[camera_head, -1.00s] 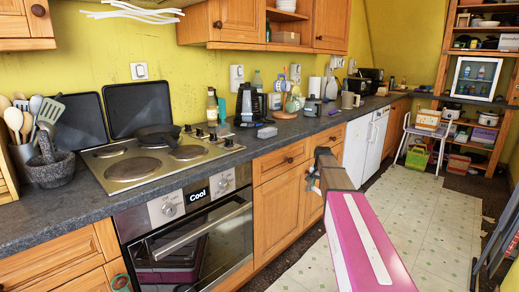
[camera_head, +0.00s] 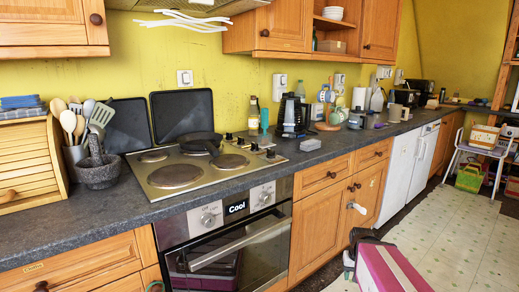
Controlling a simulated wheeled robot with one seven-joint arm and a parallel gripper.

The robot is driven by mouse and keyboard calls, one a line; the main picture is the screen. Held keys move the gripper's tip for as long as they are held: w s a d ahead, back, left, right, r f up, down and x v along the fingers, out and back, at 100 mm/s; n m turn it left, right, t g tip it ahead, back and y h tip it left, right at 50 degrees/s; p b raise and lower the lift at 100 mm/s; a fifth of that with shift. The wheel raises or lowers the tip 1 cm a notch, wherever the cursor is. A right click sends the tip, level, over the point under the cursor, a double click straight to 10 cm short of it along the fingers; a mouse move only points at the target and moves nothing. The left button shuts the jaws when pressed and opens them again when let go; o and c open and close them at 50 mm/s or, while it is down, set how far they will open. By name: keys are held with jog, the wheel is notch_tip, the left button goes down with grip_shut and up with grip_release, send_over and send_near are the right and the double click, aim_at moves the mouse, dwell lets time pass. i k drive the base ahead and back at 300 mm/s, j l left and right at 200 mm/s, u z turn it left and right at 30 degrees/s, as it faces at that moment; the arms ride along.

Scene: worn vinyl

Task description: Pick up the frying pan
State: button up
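The dark frying pan (camera_head: 200,138) rests on the back part of the steel hob (camera_head: 168,176), its handle pointing toward the front right. My gripper (camera_head: 350,262) is low at the lower right, in front of the cupboards, at the end of my pink and white arm. It is well below the worktop and far to the right of the pan, not touching it. Its fingers are small and partly hidden by the arm, so I cannot tell whether they are open.
A stone mortar (camera_head: 97,172) and a utensil pot stand left of the hob. Two dark boards lean on the wall behind it. A coffee maker (camera_head: 291,116) stands to the right. The grey worktop (camera_head: 125,208) edge and oven front lie before the hob. The floor (camera_head: 450,235) at right is clear.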

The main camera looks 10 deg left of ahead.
aim_at(198, 141)
jog(key=u, duration=1.4)
